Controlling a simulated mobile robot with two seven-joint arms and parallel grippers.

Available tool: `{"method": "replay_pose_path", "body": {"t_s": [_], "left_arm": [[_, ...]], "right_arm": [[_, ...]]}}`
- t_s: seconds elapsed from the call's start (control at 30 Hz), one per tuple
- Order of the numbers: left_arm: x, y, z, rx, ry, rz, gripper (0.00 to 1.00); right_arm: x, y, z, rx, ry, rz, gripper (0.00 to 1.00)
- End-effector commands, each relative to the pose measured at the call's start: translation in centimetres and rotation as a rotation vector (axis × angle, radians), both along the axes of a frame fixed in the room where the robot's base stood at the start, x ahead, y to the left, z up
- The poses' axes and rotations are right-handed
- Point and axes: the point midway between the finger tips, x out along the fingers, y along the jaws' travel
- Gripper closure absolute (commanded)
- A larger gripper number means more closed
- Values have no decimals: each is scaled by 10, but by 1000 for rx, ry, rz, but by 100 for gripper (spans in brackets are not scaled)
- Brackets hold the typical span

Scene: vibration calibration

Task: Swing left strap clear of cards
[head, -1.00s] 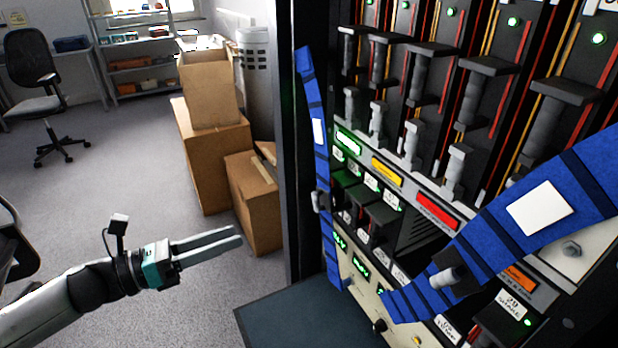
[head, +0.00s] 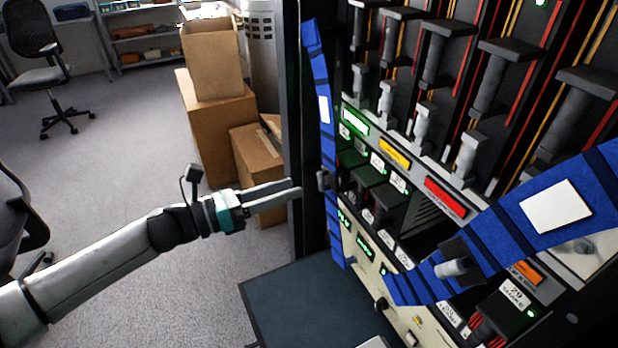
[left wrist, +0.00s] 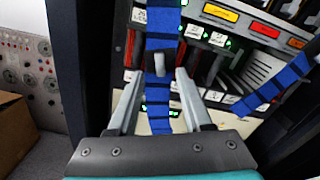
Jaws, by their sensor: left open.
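The left strap (head: 321,95) is a long blue band with dark stripes and a white patch. It hangs down the left side of the rack front, over the edge of the cards (head: 381,190). A grey handle (head: 323,181) sits on it at mid-height. My left gripper (head: 298,189) is open, its fingertips just left of the handle. In the left wrist view the strap (left wrist: 162,75) and its handle (left wrist: 160,62) show ahead, between the open fingers (left wrist: 158,92). I cannot tell whether the fingers touch it. My right gripper is not in view.
A second blue strap (head: 510,225) with a white patch and grey handle crosses the rack's right side. Cardboard boxes (head: 215,115) stand left of the rack, behind my left arm. A dark flat surface (head: 300,305) lies below the rack front. Open floor is at left.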

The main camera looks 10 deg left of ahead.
Motion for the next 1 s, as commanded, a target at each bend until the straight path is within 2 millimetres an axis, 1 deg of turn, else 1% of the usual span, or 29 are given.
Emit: {"method": "replay_pose_path", "body": {"t_s": [0.03,0.1,0.3,0.5,0.73,0.77,1.0], "left_arm": [[5,-8,3,-2,-2,-1,50],[12,-17,2,-1,-2,0,50],[25,-37,1,0,-1,0,50],[30,-45,0,1,-2,0,50],[30,-45,0,1,-1,0,50],[30,-45,0,1,-1,0,52],[30,-45,0,1,-1,0,79]], "right_arm": [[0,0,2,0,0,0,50],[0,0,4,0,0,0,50],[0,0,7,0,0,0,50],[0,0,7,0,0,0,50],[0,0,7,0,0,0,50],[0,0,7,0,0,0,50],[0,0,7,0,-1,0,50]]}}
